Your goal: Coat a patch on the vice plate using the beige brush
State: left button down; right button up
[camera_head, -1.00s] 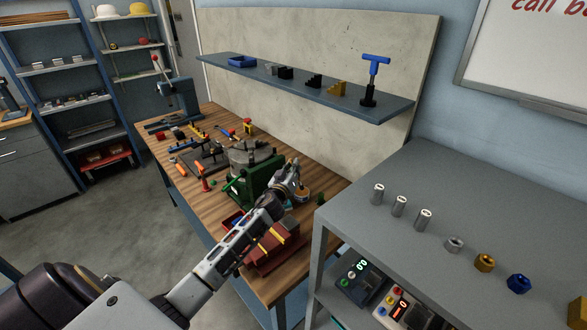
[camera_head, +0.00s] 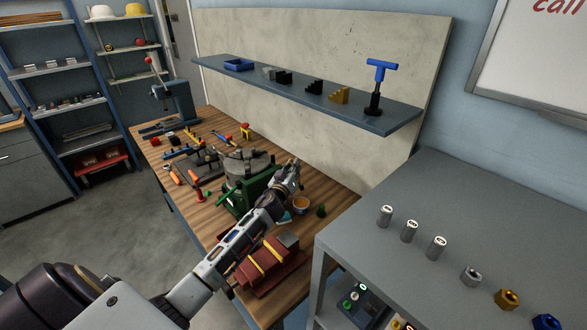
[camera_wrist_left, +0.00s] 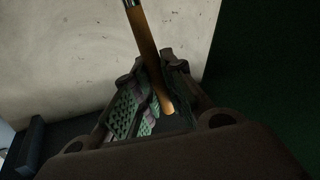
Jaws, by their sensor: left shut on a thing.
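My left gripper (camera_head: 291,172) is shut on the brush (camera_wrist_left: 149,48). In the wrist view the brush's orange-tan handle runs up from between the finger pads to a silver part at the top edge; its bristles are out of view. In the head view the brush is too small to make out. The gripper is above the wooden bench, behind the red vice. The red vice (camera_head: 258,277) with yellow strips is partly hidden by my left forearm. A grey plate (camera_head: 288,240) shows at its back end. My right gripper is not in view.
A small orange-rimmed cup (camera_head: 301,205) stands just below the gripper, with a green object (camera_head: 320,210) beside it. A green machine with a round grey top (camera_head: 245,162) stands close by. The grey table (camera_head: 440,190) and the wall shelf (camera_head: 300,88) bound the space.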

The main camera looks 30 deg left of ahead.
pick_arm(q)
jog(key=shift+f+b, duration=0.45)
jog(key=shift+f, duration=0.1)
notch_tip(320, 180, down, 5)
jog(key=b, duration=0.4)
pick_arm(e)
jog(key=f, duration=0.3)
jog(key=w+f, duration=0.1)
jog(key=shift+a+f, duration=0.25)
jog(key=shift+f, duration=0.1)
pick_arm(q)
jog(key=shift+r, duration=0.1)
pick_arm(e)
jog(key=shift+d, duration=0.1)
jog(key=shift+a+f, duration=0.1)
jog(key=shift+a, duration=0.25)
pick_arm(q)
jog(key=shift+f+b, duration=0.35)
jog(key=shift+f, duration=0.1)
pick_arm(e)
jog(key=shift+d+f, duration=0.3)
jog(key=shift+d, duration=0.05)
pick_arm(q)
jog(key=shift+f, duration=0.15)
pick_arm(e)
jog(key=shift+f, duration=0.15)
